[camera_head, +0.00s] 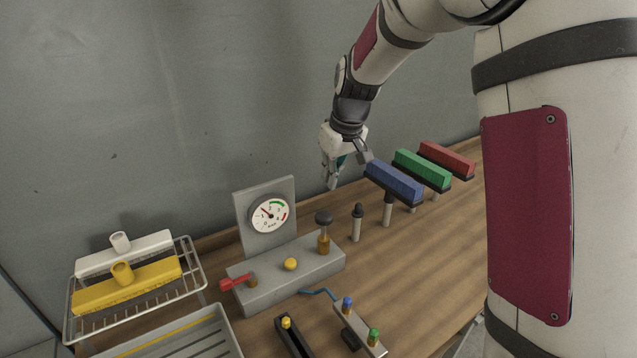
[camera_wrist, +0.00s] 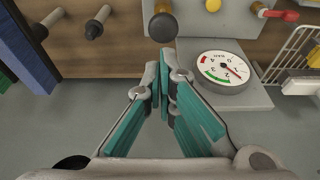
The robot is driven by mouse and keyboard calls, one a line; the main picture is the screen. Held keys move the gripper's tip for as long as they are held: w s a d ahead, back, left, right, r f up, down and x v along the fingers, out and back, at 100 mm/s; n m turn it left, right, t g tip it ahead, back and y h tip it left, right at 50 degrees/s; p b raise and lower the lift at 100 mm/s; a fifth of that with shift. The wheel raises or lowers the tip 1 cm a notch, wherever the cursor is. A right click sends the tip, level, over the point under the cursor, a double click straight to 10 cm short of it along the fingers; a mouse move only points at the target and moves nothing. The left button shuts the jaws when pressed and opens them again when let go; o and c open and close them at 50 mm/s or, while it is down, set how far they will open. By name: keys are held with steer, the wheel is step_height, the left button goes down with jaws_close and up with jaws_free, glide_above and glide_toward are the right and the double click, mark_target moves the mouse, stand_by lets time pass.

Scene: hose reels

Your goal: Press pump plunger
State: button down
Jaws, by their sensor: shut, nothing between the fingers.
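The pump plunger (camera_head: 323,219) is a round black knob on a brass stem. It stands upright at the right end of the grey pump block (camera_head: 290,275). In the wrist view its black knob (camera_wrist: 163,27) is just beyond my fingertips, with a visible gap. My gripper (camera_head: 331,183) is shut and empty, pointing down above and behind the plunger, not touching it. The fingers also show in the wrist view (camera_wrist: 165,72). A pressure gauge (camera_head: 269,214) on a grey plate stands at the back of the block; it also shows in the wrist view (camera_wrist: 222,68).
A red lever (camera_head: 234,283) and yellow button (camera_head: 290,264) are on the block. A dark-topped post (camera_head: 357,222) and blue (camera_head: 394,181), green (camera_head: 422,168) and red (camera_head: 447,158) brush-like heads stand right. A wire rack (camera_head: 193,268) stands left. A small valve strip (camera_head: 358,330) lies in front.

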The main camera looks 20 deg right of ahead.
stand_by(0.5)
steer(key=shift+a+r+b, duration=0.1)
steer(key=shift+r+b, duration=2.2)
steer(key=shift+b, duration=0.2)
steer(key=p, duration=0.2)
glide_above(324, 213)
step_height(324, 213, down, 12)
steer(key=shift+f, duration=0.8)
